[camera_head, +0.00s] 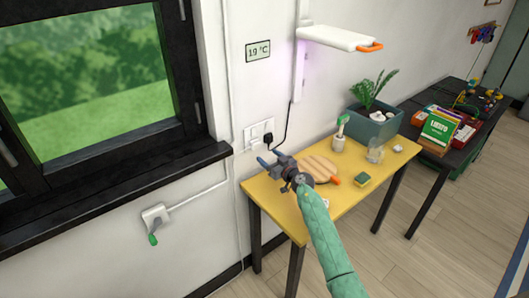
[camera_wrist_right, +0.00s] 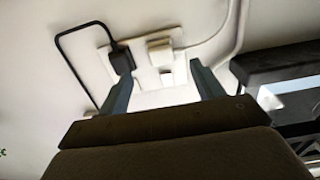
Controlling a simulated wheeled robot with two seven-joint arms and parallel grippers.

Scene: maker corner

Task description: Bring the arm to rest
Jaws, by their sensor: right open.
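My right arm, in a green sleeve, comes in from the bottom of the head view. My right gripper (camera_head: 269,160) is open over the back left part of the yellow table (camera_head: 345,201), in front of the wall outlet. In the right wrist view the two blue-grey fingers (camera_wrist_right: 157,95) stand apart with nothing between them. The wall socket plate (camera_wrist_right: 152,62) and a black plug (camera_wrist_right: 121,58) show beyond the fingertips. The head view also shows the plate (camera_head: 257,134). My left gripper is in neither view.
A white lamp (camera_head: 338,38) hangs above. The window sill (camera_head: 120,200) lies left. A dark bench (camera_head: 420,115) stands at right.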

